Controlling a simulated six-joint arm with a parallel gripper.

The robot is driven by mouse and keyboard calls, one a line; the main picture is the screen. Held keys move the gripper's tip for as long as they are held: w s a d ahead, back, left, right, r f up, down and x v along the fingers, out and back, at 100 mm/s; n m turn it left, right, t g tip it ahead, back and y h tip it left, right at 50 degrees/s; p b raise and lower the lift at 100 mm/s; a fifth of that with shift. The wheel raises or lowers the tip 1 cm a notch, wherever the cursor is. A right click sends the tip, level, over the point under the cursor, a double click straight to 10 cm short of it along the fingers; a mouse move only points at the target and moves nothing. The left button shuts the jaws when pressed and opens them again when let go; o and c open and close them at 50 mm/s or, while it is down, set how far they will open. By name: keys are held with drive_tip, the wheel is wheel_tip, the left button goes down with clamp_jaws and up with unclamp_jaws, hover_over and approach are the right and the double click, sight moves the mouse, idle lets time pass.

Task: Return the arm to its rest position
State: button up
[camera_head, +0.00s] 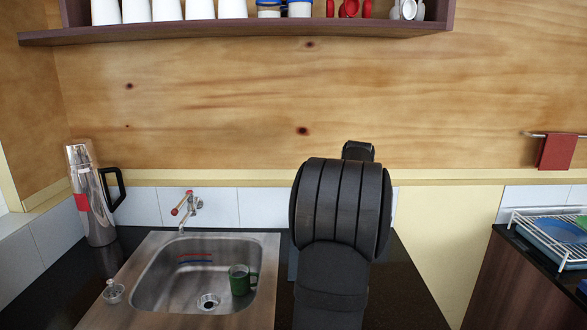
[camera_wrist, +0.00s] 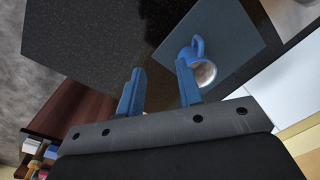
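My arm (camera_head: 340,235) stands raised in the middle of the head view, over the counter right of the sink. It hides my gripper from that camera. In the wrist view my gripper (camera_wrist: 160,68) has its two blue fingers apart, with only dark counter showing between them. A blue mug (camera_wrist: 204,73) lies beyond the right fingertip, partly covered by that finger. The mug is on or over a blue-grey mat (camera_wrist: 238,42); the mat's edge also shows beside my arm in the head view (camera_head: 293,264).
A sink (camera_head: 165,275) holds a green mug (camera_head: 239,280). A steel flask (camera_head: 92,205) and tap (camera_head: 187,206) stand behind and left. A shelf (camera_head: 240,32) with cups hangs above. A white dish rack (camera_head: 545,232) is at the right, past a gap.

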drive_tip(key=w+a+f, duration=0.1)
drive_tip(key=a+f, duration=0.2)
drive_tip(key=a, duration=1.5)
drive_tip(key=w+a+f, duration=0.2)
drive_tip(key=a+f, duration=0.1)
drive_tip(key=a, duration=1.4)
drive_tip(key=w+a+f, duration=0.2)
drive_tip(key=a+f, duration=0.1)
drive_tip(key=a, duration=1.5)
drive_tip(key=shift+w+a+m, duration=0.25)
drive_tip(key=shift+a+m, duration=0.05)
drive_tip(key=shift+m, duration=0.1)
